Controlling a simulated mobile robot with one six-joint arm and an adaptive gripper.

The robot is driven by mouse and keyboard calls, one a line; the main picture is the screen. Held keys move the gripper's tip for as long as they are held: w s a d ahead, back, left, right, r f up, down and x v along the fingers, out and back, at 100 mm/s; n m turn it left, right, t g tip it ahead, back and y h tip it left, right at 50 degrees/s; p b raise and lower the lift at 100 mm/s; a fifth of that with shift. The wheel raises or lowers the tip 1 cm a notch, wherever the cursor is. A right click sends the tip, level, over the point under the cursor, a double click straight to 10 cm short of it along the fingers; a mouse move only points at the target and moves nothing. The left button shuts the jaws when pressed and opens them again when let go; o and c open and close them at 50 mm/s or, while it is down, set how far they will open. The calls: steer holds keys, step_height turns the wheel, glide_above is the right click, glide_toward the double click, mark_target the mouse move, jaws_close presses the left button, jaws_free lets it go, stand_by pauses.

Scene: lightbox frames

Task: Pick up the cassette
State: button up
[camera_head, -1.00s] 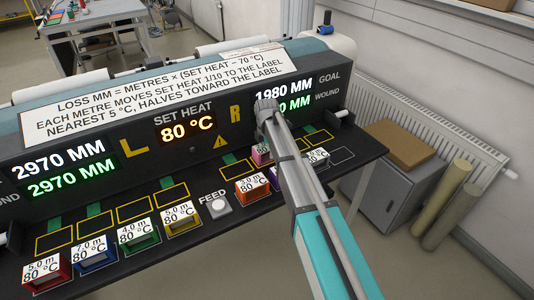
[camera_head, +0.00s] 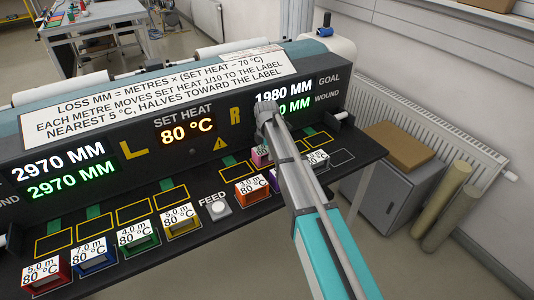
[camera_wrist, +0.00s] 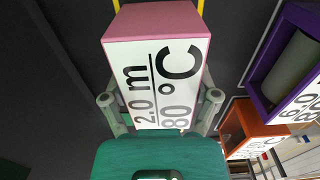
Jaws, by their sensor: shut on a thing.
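A pink cassette (camera_wrist: 155,20) fills the middle of the wrist view, with a white label reading 2.0 m, 80 °C. The fingers of my gripper (camera_wrist: 160,108) lie on both sides of its lower part and are shut on it. In the head view the pink cassette (camera_head: 261,155) shows just left of my arm, at the right side of the machine's console. My arm hides most of my gripper there. I cannot tell whether the cassette touches the surface.
An orange cassette (camera_head: 250,190) and a purple cassette (camera_wrist: 270,70) stand close by. Red (camera_head: 46,272), blue (camera_head: 95,258), green (camera_head: 139,240) and yellow (camera_head: 182,222) cassettes line the front left. A FEED button (camera_head: 219,208) sits mid-console. The display panel (camera_head: 180,132) rises behind.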

steer(key=shift+r, duration=0.15)
step_height(320, 180, up, 2)
steer(key=p, duration=0.2)
steer(key=shift+r+p, duration=0.15)
steer(key=shift+p, duration=0.15)
steer(key=s+d+r+p, duration=0.2)
steer(key=s+r+p, duration=0.8)
steer(key=s, duration=0.3)
steer(key=shift+s+d+r, duration=0.15)
steer(key=shift+s+d, duration=0.05)
steer(key=shift+s, duration=0.2)
stand_by(0.4)
